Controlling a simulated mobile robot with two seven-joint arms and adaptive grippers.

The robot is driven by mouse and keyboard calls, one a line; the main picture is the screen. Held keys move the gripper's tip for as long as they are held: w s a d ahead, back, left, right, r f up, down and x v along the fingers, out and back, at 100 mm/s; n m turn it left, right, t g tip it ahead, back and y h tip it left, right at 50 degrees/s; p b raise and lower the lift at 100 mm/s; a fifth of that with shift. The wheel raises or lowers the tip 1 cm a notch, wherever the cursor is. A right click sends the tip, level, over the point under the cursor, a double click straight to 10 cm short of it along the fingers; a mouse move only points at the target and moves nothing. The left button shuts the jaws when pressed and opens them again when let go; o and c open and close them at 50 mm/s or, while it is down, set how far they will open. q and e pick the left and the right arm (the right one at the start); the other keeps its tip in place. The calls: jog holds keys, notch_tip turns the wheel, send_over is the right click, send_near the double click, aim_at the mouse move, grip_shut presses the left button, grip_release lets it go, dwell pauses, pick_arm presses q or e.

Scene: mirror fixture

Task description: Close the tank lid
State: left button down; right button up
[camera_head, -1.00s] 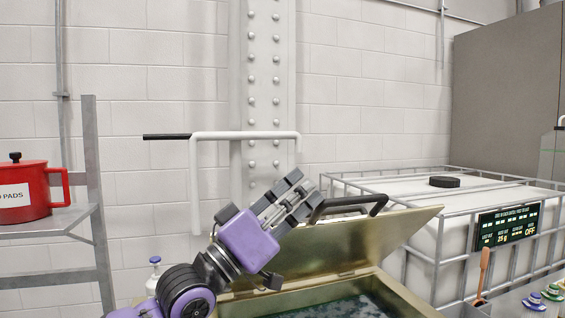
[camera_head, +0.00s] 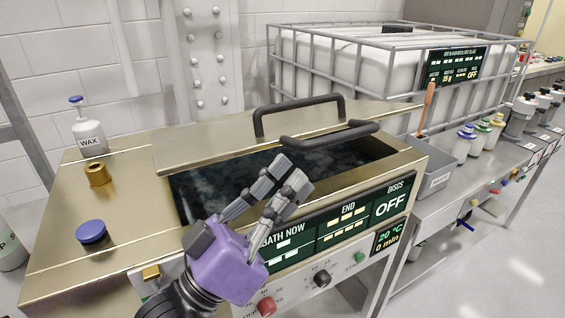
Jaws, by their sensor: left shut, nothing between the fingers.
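The tank (camera_head: 225,268) is a brass-coloured bench unit with an open bath of dark liquid (camera_head: 215,183). Its lid (camera_head: 205,145) is a brass-coloured panel at the back of the opening. It stands raised, and the liquid shows in front of it. A black bar handle (camera_head: 298,103) rises at the lid's top. A second black handle (camera_head: 330,138) shows over the opening; I cannot tell what it is fixed to. My left gripper (camera_head: 288,176), purple with grey fingers, is shut and empty. It appears over the tank's front edge, below and left of the second handle. My right gripper is out of view.
A WAX bottle (camera_head: 90,135), a brass fitting (camera_head: 97,174) and a blue-capped container (camera_head: 92,234) stand on the left deck. A caged white tank (camera_head: 385,75) stands behind right.

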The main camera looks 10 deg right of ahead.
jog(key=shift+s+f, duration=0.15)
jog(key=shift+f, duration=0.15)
